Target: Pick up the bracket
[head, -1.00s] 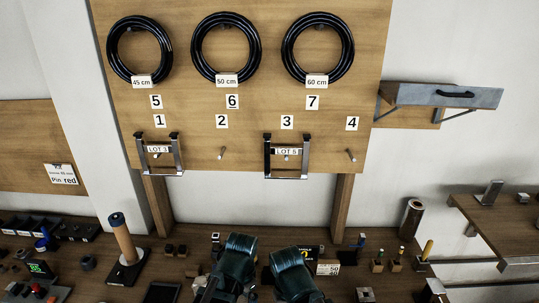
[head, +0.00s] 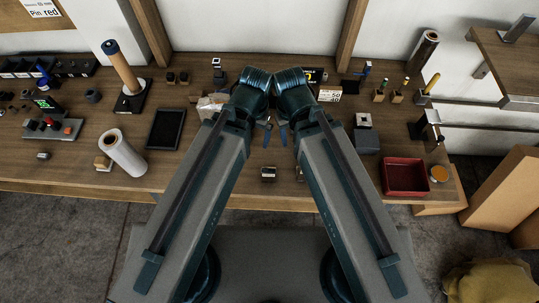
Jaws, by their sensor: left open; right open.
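I cannot make out a bracket for sure in the head view now. A grey metal piece (head: 431,117), bracket-like in shape, stands at the right end of the workbench (head: 215,178). My two arms reach forward over the middle of the bench, their wrists close together. Small blue finger parts show below the wrists, of my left gripper (head: 267,136) and my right gripper (head: 284,136). Both are open, with nothing seen between the fingers. My wrists and forearms hide most of each gripper and part of the bench.
A white roll (head: 122,153), a black tray (head: 166,129) and an upright brown roll on a stand (head: 122,66) are at left. A red tray (head: 405,177) and orange-topped jar (head: 438,173) are at front right. A wooden shelf (head: 510,62) juts out at right.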

